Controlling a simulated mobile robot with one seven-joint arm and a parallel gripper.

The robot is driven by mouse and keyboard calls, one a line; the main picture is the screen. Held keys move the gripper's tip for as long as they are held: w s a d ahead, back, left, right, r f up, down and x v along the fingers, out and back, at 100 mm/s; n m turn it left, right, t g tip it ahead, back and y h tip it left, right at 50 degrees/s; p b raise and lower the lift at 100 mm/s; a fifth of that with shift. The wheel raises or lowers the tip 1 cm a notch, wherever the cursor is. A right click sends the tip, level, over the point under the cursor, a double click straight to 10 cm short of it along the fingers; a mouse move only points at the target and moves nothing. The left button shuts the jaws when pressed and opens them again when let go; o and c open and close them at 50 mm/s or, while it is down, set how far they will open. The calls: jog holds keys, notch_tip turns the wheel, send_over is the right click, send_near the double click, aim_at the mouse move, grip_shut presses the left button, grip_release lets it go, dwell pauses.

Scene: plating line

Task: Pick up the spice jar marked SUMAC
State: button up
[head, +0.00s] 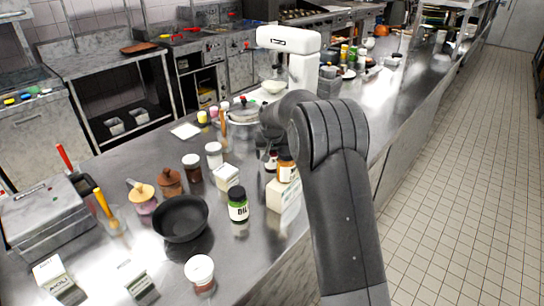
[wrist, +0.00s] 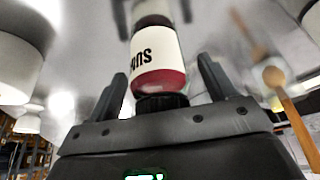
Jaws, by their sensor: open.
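The SUMAC jar (wrist: 158,55) is in the wrist view, with dark red contents and a white label reading "SU" and part of another letter. Its black lid (wrist: 160,103) points toward my gripper's palm. My gripper (wrist: 163,70) is open, with one finger on each side of the jar's lid end and visible space between. In the head view my arm hides the gripper. A small dark red jar with a white label (head: 271,163) stands beside my arm there, but its label is too small to read.
A jar marked DIL (head: 238,205), an orange-labelled bottle (head: 286,166) and a white box (head: 283,195) stand close by on the steel counter. A black bowl (head: 180,219) is to the left. A wooden spoon (wrist: 275,80) shows right of the jar in the wrist view.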

jog(key=c, duration=1.2)
jog(key=shift+r, duration=0.1)
